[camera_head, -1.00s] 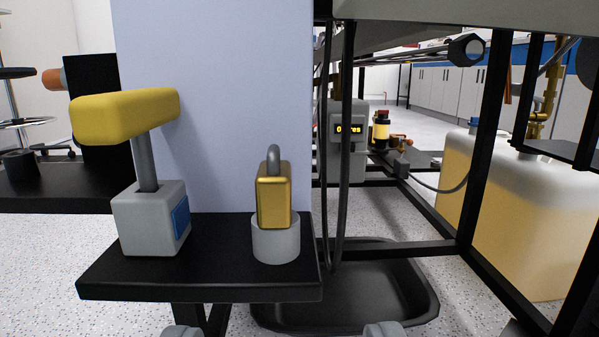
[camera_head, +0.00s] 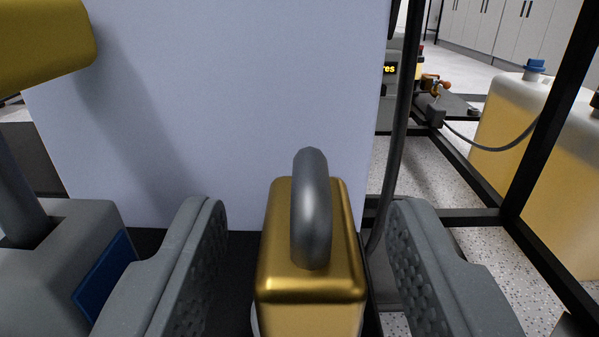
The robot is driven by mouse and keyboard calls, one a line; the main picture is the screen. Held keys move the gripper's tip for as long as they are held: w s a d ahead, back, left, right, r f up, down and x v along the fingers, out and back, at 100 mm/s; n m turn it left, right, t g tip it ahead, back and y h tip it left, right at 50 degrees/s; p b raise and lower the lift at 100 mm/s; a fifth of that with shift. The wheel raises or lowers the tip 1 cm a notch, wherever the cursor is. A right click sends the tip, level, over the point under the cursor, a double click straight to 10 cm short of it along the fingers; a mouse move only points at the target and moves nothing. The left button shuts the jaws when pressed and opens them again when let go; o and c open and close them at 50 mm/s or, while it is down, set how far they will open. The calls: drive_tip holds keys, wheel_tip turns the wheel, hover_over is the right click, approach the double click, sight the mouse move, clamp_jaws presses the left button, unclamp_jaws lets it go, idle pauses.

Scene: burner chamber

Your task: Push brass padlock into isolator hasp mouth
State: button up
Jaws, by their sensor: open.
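The brass padlock (camera_head: 312,285) stands upright in the lower middle of the view, its dark grey shackle (camera_head: 312,205) on top. My gripper (camera_head: 308,240) is open, with one grey textured finger on each side of the padlock and a visible gap on both sides. A small part of the pale round holder under the padlock shows at its lower left; the rest is hidden. To the left is a grey block (camera_head: 60,255) with a blue plate, a grey post and a yellow handle (camera_head: 40,45). I cannot make out a hasp mouth.
A pale blue-grey panel (camera_head: 240,110) stands behind the padlock. The black shelf (camera_head: 235,270) is below. Dark cables (camera_head: 400,130) hang to the right, before a black frame (camera_head: 530,160) and a yellowish tank (camera_head: 510,125).

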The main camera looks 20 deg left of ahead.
sight(308, 165)
drive_tip(key=shift+w+a, duration=0.15)
drive_tip(key=shift+w, duration=0.3)
clamp_jaws()
drive_tip(key=shift+r, duration=0.15)
drive_tip(key=shift+r, duration=0.3)
wheel_tip(308, 165, up, 3)
drive_tip(key=shift+r+p, duration=0.1)
drive_tip(key=shift+p, duration=0.75)
drive_tip(key=s+a+p, duration=0.2)
drive_tip(key=s+p, duration=0.1)
drive_tip(key=s, duration=1.3)
drive_tip(key=shift+a+r, duration=0.4)
drive_tip(key=shift+r, duration=0.05)
